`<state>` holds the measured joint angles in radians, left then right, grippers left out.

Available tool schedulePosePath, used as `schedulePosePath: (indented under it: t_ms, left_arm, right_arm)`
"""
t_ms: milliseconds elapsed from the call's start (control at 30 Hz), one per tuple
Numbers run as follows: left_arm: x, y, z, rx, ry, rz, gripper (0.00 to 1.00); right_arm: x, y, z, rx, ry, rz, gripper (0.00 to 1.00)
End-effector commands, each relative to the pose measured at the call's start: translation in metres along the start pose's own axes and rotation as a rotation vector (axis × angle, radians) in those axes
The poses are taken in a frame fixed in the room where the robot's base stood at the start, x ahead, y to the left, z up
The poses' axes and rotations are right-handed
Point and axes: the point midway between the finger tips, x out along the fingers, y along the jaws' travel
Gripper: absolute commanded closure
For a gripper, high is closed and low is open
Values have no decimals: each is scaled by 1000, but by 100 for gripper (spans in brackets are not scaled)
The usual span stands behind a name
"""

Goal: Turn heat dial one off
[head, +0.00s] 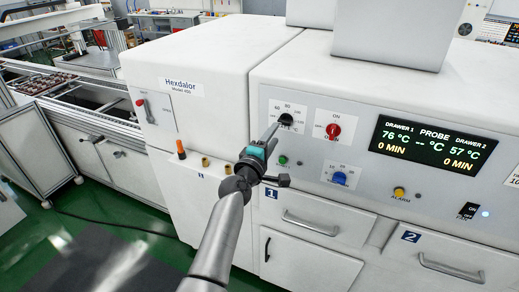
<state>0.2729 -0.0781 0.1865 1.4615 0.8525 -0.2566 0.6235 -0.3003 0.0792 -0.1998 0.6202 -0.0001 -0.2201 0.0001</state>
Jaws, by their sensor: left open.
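The black heat dial (286,118) sits on a white numbered scale plate on the upper left of the oven's front panel, above drawer 1. I take it for heat dial one. My left gripper (274,130) is open. Its thin fingers point up toward this dial, and their tips are at its lower left edge in the picture. I cannot tell whether they touch it. The fingers cover part of the plate, so the dial's setting is not readable. The display (433,148) reads 76 °C for drawer 1 and 57 °C for drawer 2. My right gripper is not in view.
A red knob (333,131) marked ON, a blue knob (339,178) and a green button (283,160) are close to the dial. Drawer handles (310,223) stick out below. An orange-topped post (181,149) stands left of my arm.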

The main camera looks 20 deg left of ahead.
Motion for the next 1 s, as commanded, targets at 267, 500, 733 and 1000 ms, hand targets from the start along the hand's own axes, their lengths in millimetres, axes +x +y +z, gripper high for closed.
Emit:
schedulePosePath:
  t_ms: [267,500,733,1000]
  left_arm:
    - [-46,1,0,1,0,-2,52]
    - [-78,-1,0,-1,0,0,52]
    - [-90,-1,0,-1,0,-1,52]
    - [-91,0,0,-2,0,0,52]
  right_arm:
    - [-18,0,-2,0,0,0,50]
    - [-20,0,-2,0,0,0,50]
    - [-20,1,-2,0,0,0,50]
    - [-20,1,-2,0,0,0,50]
